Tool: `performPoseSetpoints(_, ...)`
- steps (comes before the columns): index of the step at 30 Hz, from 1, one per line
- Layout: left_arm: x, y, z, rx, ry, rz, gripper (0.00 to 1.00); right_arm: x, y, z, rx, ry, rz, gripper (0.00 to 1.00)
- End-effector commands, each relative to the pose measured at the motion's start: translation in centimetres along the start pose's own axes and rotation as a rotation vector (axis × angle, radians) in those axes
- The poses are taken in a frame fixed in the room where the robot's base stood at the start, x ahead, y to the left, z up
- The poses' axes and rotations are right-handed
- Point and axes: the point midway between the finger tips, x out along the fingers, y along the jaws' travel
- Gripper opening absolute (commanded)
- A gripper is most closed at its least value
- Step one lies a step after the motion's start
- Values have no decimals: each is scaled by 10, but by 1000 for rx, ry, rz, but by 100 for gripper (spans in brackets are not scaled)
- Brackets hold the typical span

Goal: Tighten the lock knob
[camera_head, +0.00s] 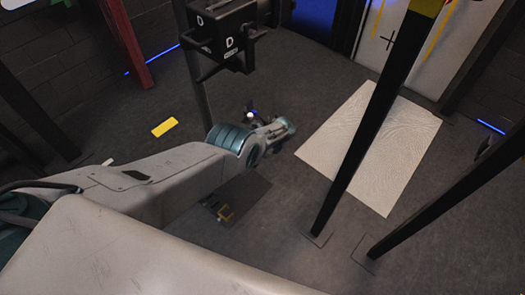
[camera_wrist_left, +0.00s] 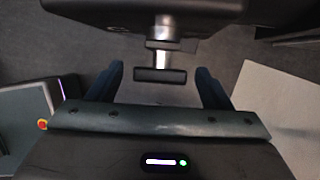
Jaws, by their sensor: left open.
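The lock knob (camera_wrist_left: 161,75) is a black T-shaped handle on a short metallic stem, below a black housing (camera_wrist_left: 140,12) in the left wrist view. My left gripper (camera_wrist_left: 159,70) is open, with one dark blue finger on each side of the knob. A gap shows between each finger and the knob. In the head view my left arm reaches in from the left and ends below a black box marked D (camera_head: 222,35) on a post. I cannot pick out the knob in the head view. My right gripper is out of view.
A pale textured panel (camera_head: 385,130) lies on the floor at right. Dark slanted posts (camera_head: 375,120) stand in front of it. A yellow block (camera_head: 165,127) lies on the floor at left. A red post (camera_head: 125,40) stands at the back left.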

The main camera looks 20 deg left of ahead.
Motion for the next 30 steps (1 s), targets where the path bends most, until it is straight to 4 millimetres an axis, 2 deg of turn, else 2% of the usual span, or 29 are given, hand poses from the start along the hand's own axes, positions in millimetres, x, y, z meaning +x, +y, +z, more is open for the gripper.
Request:
performPoseSetpoints(1,-12,0,2,1,0,0,73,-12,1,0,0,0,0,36)
performPoseSetpoints(15,-82,0,2,2,0,1,73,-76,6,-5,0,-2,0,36)
performPoseSetpoints(20,-92,0,1,1,0,2,73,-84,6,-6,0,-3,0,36)
performPoseSetpoints(30,-91,0,0,1,0,1,73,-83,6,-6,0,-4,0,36)
